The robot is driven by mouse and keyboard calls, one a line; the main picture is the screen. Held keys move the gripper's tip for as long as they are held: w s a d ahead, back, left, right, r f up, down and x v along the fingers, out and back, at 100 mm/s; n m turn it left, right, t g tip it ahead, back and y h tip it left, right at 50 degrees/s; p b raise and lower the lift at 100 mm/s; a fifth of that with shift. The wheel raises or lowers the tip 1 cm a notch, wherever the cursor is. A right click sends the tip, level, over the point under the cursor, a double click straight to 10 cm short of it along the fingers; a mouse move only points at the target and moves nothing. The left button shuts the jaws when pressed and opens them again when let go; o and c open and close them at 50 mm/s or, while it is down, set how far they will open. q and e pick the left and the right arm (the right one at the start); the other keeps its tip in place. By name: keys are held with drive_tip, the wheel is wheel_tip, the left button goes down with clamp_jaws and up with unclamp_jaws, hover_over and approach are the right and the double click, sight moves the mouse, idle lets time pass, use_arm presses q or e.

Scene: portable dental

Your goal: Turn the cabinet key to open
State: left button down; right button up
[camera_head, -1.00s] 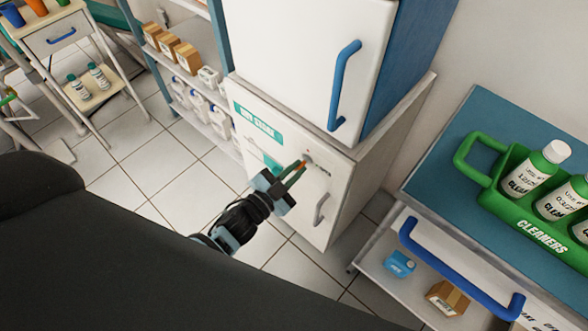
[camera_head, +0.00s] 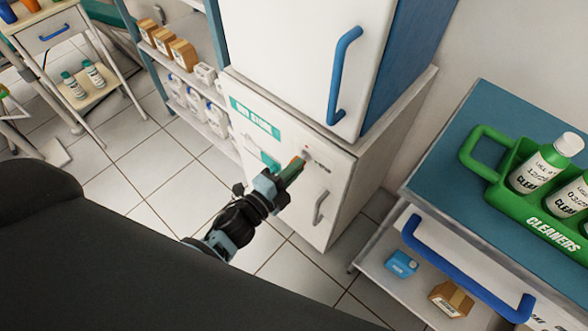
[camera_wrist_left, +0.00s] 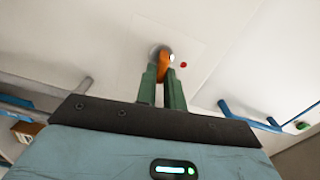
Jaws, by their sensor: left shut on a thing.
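The white lower cabinet (camera_head: 323,176) stands below a taller white and blue cabinet and carries a green label. My left gripper (camera_head: 298,163) is at the upper part of its door. In the left wrist view the green fingers of my left gripper (camera_wrist_left: 163,75) are shut on the orange key (camera_wrist_left: 163,66). The key's tip meets a round metal lock (camera_wrist_left: 158,51) in the white door. A small red dot (camera_wrist_left: 184,65) is on the door beside the lock. The cabinet door looks closed, with a grey handle (camera_head: 319,207). My right gripper is not in view.
The upper cabinet's blue handle (camera_head: 344,75) is above my gripper. On the right a blue-topped cart (camera_head: 455,140) carries a green cleaners caddy (camera_head: 550,219). An open shelf (camera_head: 193,52) stands left of the cabinet. The tiled floor is clear in front.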

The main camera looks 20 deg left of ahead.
use_arm(q)
drive_tip(key=shift+f+m, duration=0.1)
drive_tip(key=shift+m, duration=0.7)
drive_tip(key=c, duration=1.5)
unclamp_jaws()
drive_tip(key=v, duration=0.8)
drive_tip(key=shift+b, duration=0.3)
drive_tip(key=shift+w, duration=0.1)
